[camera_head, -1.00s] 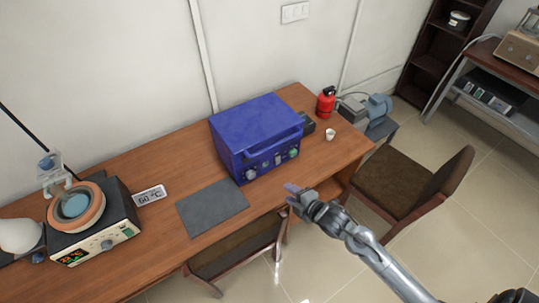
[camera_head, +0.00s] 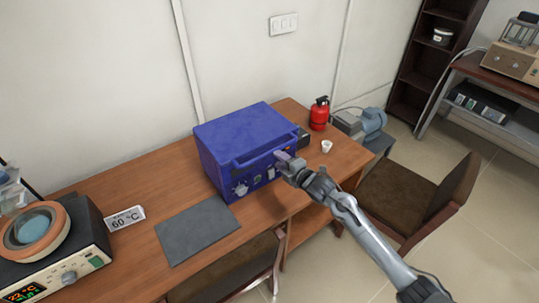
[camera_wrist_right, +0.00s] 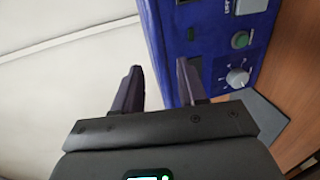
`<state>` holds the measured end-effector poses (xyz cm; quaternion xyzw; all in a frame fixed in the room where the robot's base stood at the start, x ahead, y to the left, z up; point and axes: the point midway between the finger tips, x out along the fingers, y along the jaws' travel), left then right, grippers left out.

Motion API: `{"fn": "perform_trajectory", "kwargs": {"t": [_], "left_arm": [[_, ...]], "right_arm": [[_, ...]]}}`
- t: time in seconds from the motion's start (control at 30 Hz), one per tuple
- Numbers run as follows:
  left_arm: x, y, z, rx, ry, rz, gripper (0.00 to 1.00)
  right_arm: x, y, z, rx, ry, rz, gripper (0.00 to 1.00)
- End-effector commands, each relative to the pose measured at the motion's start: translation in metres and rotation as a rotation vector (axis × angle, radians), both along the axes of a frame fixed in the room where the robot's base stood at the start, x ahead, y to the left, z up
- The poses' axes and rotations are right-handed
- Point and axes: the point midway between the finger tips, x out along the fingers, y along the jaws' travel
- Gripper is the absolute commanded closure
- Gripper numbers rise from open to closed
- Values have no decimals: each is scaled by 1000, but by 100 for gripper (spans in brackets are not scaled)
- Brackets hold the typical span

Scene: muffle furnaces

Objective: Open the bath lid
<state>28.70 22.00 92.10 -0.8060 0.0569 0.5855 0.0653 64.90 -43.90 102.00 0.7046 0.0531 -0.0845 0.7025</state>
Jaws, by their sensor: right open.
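The bath is a blue box (camera_head: 215,150) on the wooden table, its flat blue lid (camera_head: 245,125) down. A long blue bar handle (camera_head: 262,152) runs along its upper front edge, above a panel of knobs. My right gripper (camera_head: 284,159) is open and empty at the right end of the bath's front, close to the handle. In the right wrist view, my right gripper (camera_wrist_right: 158,80) has its two dark fingers apart, with a blue edge of the bath (camera_wrist_right: 160,50) showing between and beyond them. Contact cannot be told. My left gripper is not in view.
A chair (camera_head: 405,205) stands at right.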

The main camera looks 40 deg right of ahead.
Motion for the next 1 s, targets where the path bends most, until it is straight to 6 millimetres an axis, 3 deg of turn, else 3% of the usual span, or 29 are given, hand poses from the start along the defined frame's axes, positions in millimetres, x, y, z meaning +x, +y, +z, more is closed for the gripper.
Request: {"fn": "perform_trajectory", "kwargs": {"t": [0.2, 0.4, 0.6, 0.93, 1.0], "left_arm": [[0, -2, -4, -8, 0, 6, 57], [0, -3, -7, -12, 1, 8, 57], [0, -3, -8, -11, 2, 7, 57], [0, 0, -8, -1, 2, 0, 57], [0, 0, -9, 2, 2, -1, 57]], "right_arm": [[35, -1, -7, 4, 0, -2, 59], [57, -2, -13, 3, 1, -2, 59], [68, -2, -14, 2, 1, 0, 59], [69, -2, -15, 1, 1, 1, 59], [69, -2, -15, 1, 1, 1, 69]]}}
